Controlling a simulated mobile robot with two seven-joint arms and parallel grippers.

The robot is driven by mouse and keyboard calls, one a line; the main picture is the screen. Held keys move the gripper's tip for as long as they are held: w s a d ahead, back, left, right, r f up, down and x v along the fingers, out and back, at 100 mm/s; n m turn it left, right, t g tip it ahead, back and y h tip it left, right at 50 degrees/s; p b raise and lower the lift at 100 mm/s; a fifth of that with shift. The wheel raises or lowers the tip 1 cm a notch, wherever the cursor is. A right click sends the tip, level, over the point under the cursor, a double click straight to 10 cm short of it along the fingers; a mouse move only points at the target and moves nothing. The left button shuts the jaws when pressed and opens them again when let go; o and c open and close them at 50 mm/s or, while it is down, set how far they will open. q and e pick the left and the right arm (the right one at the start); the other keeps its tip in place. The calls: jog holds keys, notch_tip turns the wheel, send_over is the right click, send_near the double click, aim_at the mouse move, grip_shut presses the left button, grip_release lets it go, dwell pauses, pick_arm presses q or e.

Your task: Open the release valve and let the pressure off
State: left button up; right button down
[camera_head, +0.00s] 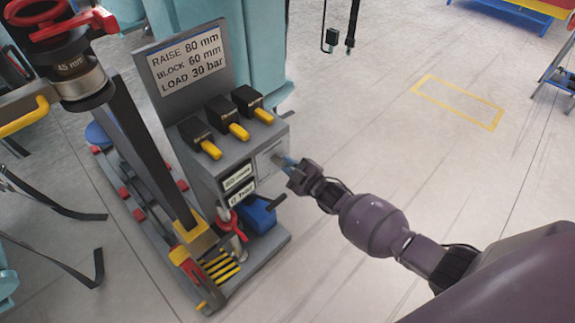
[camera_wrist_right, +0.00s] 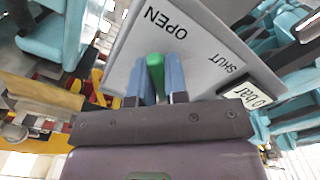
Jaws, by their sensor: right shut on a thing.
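The release valve's green lever (camera_wrist_right: 155,68) shows in the right wrist view on a grey plate (camera_wrist_right: 125,50) marked OPEN and SHUT. The lever points towards the OPEN mark, with SHUT off to its right. My right gripper (camera_head: 287,163) is at the right side of the grey control box (camera_head: 205,165) in the head view. Its blue-grey fingers (camera_wrist_right: 157,78) are shut on the green lever, one on each side. A white readout (camera_wrist_right: 250,95) beside the plate reads 0 bar; it also shows on the box front (camera_head: 243,203). My left gripper is not in view.
Several black levers with yellow handles (camera_head: 238,131) top the box, below a sign (camera_head: 187,62) reading raise 80 mm, block 60 mm, load 30 bar. A blue box (camera_head: 258,215) and red ring (camera_head: 231,222) sit low in front.

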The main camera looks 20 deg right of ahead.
dwell(0.5)
jog(key=c, duration=1.1)
grip_release()
jog(key=shift+c, duration=0.2)
jog(key=shift+s+d, duration=0.1)
pick_arm(q)
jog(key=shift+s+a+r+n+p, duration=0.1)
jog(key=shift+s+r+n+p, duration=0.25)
jog(key=shift+p, duration=0.7)
pick_arm(e)
jog(key=v, duration=1)
jog(key=shift+s, duration=0.3)
jog(key=shift+d, duration=0.1)
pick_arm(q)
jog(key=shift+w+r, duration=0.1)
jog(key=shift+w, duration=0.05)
